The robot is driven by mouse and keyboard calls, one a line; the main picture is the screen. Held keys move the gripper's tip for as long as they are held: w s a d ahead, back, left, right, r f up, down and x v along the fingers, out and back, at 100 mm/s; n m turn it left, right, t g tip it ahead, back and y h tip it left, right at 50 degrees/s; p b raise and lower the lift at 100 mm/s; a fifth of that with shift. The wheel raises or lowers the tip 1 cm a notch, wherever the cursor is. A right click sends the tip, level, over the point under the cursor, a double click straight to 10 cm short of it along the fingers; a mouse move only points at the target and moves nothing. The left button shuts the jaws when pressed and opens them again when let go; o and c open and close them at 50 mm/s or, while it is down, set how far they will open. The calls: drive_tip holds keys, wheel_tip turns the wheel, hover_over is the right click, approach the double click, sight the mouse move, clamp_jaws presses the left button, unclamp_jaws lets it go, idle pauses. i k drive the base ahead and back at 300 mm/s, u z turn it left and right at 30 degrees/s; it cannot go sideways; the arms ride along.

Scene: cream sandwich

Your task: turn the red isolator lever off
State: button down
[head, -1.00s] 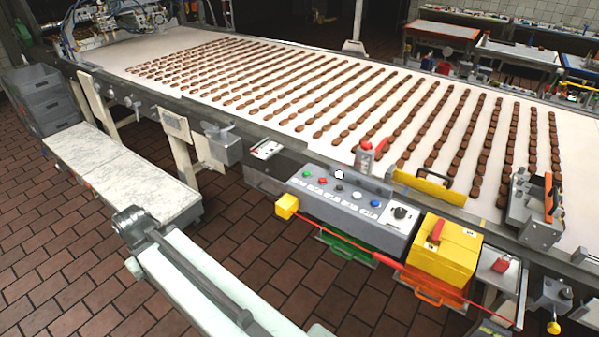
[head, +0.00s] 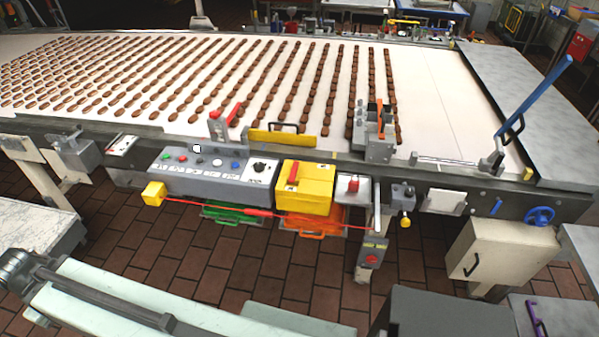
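A yellow box (head: 308,194) is mounted on the front of the conveyor, right of the middle of the head view. A red lever (head: 293,172) stands on its top left part, looking like the isolator lever; its handle runs roughly front to back. A smaller grey box (head: 353,194) just right of it also carries a short red part (head: 353,184). My gripper is out of view. Only a pale arm link of mine shows at the lower left, apart from the boxes.
A grey button panel (head: 208,172) is left of the yellow box. A red cord (head: 215,209) runs from a yellow block (head: 154,194) below the panel. Green (head: 228,213) and orange (head: 318,222) trays hang underneath. A cream cabinet (head: 497,257) stands right.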

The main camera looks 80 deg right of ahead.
sight(295, 166)
drive_tip(key=z, duration=3.45)
drive_tip(key=k, duration=1.5)
drive_tip(key=u, duration=0.6)
drive_tip(key=i, duration=1.2)
